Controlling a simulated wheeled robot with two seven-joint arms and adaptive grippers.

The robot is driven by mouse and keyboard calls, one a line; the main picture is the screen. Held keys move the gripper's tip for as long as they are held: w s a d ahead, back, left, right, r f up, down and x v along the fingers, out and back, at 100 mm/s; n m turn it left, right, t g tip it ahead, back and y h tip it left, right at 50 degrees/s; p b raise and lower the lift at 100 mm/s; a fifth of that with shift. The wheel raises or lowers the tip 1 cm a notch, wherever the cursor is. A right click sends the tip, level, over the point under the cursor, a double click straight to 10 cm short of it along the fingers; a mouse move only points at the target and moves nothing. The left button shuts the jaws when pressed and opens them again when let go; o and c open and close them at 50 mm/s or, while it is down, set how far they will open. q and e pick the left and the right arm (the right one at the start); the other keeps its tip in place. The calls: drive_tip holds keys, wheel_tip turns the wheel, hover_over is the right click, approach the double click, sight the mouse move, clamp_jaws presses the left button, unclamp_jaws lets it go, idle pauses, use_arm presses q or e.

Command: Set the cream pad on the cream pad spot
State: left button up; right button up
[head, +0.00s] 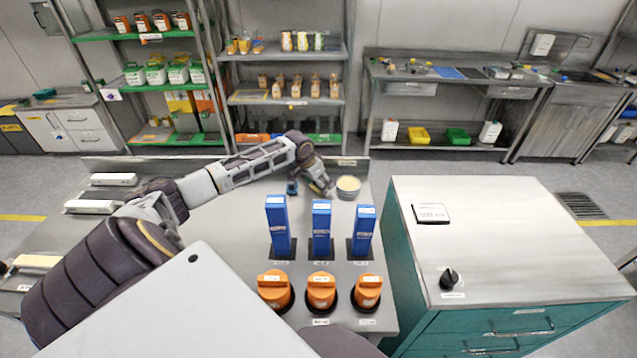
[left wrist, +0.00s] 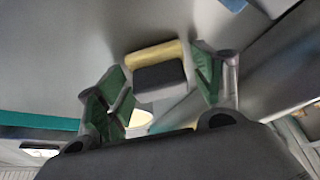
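In the left wrist view, a small block with a cream edge and a dark grey face, which looks like the cream pad (left wrist: 160,76), sits between the green-lined fingers of my left gripper (left wrist: 160,80). I cannot tell whether both fingers touch it. In the head view, my left gripper (head: 314,188) is low over the back of the grey bench, left of a round grey container with a cream top (head: 348,183). The pad cannot be made out in the head view. I cannot pick out the cream pad spot with certainty. My right gripper is not in view.
Three blue upright blocks (head: 321,228) stand in front of my left gripper, with three orange knobs (head: 320,291) nearer. A teal cabinet (head: 520,240) stands to the right. White-topped items (head: 95,206) lie at the left. The bench between arm and blue blocks looks clear.

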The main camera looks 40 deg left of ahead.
use_arm(q)
drive_tip(key=shift+s+r, duration=0.15)
drive_tip(key=shift+r, duration=0.25)
drive_tip(key=shift+s+a+r, duration=0.1)
drive_tip(key=shift+r, duration=0.2)
drive_tip(key=v, duration=1)
drive_tip(key=shift+r, duration=0.35)
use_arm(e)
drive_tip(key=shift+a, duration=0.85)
use_arm(q)
drive_tip(key=shift+s, duration=0.1)
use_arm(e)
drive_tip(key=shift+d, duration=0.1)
